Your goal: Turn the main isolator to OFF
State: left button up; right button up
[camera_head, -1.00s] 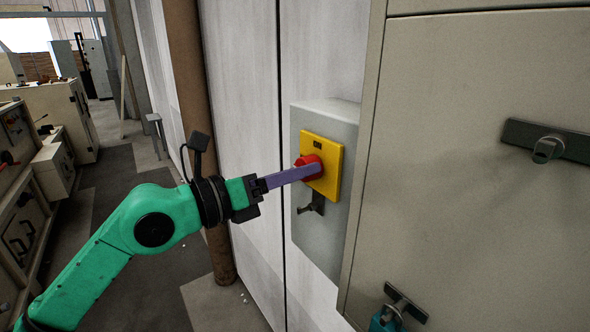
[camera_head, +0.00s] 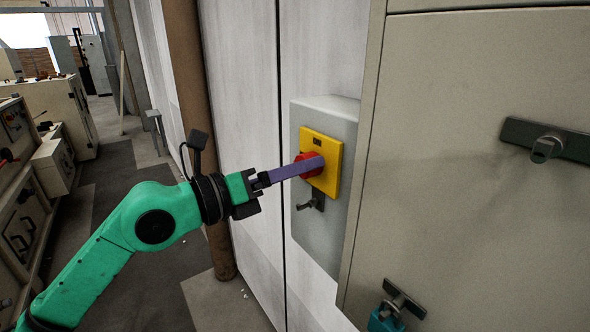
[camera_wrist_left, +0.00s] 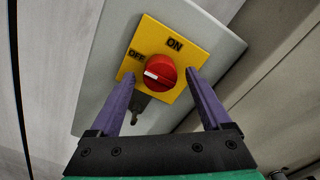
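The main isolator is a red rotary knob (camera_head: 308,165) on a yellow plate (camera_head: 333,168), fixed to a grey box on the wall. In the left wrist view the red knob (camera_wrist_left: 161,72) has a white mark on its left side, pointing roughly towards the OFF label (camera_wrist_left: 137,52). The ON label (camera_wrist_left: 174,43) is at the plate's upper right. My left gripper (camera_wrist_left: 162,74) is open, with one purple finger on either side of the knob and visible gaps between. In the head view its finger (camera_head: 295,170) partly covers the knob. My right gripper is not in view.
The grey isolator box (camera_head: 315,228) has a small dark latch (camera_head: 312,203) below the plate. A large beige cabinet (camera_head: 470,220) stands close on the right, with a handle (camera_head: 547,147) and a teal padlock (camera_head: 384,320). A brown pipe (camera_head: 190,80) runs up at the left.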

pick_arm(q)
jog(key=b+v, duration=0.9)
jog(key=v, duration=0.5)
jog(key=shift+a, duration=0.25)
jog(key=shift+s+r, duration=0.1)
jog(key=shift+s, duration=0.05)
